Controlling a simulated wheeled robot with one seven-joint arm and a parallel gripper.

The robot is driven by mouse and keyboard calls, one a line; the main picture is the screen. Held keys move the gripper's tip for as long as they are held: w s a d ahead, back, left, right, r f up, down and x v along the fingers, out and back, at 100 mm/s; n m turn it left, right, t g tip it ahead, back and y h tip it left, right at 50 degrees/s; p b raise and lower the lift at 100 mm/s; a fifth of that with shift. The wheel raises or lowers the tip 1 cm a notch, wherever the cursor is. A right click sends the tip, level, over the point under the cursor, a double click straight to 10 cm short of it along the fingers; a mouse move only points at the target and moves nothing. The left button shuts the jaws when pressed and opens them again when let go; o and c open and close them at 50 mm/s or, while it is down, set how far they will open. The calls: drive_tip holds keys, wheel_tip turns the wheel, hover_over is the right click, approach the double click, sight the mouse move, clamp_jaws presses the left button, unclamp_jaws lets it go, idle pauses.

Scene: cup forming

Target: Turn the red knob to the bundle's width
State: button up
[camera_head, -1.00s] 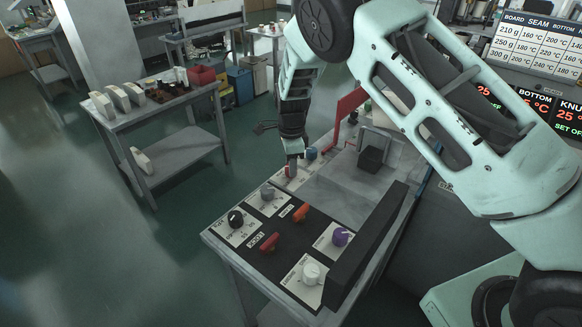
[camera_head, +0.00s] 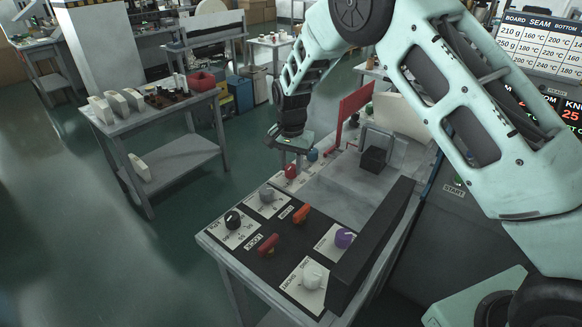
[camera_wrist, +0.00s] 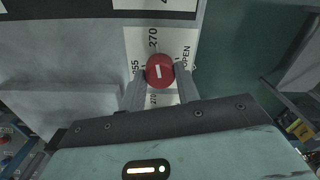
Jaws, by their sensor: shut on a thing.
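The red knob (camera_head: 290,172) stands at the far left edge of the bench panel, below my gripper (camera_head: 298,160). In the wrist view, the red knob (camera_wrist: 160,70) lies between the two fingertips of my gripper (camera_wrist: 161,78), which is shut on its sides. The knob's white mark points up the picture, roughly at the upper 270 on its white dial card (camera_wrist: 135,42). The card also reads 255 at left and OPEN at right. A second 270 shows below the knob, between the fingers. I cannot make out which thing is the bundle.
A grey knob (camera_head: 266,194), black knob (camera_head: 233,219), purple knob (camera_head: 344,239) and white knob (camera_head: 312,276) stand nearer. A red upright plate (camera_head: 354,105) rises behind. A side table (camera_head: 150,118) holds pale stacks.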

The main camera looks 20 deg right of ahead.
drive_tip(key=n+b, duration=0.1)
drive_tip(key=n, duration=0.3)
drive_tip(key=shift+w+n, duration=0.1)
drive_tip(key=shift+n, duration=0.2)
drive_tip(key=n+b, duration=0.1)
drive_tip(key=n, duration=0.3)
drive_tip(key=shift+n, duration=0.3)
drive_tip(key=n, duration=0.5)
drive_tip(key=shift+n, duration=2.1)
drive_tip(key=shift+r, duration=0.1)
drive_tip(key=o, duration=1)
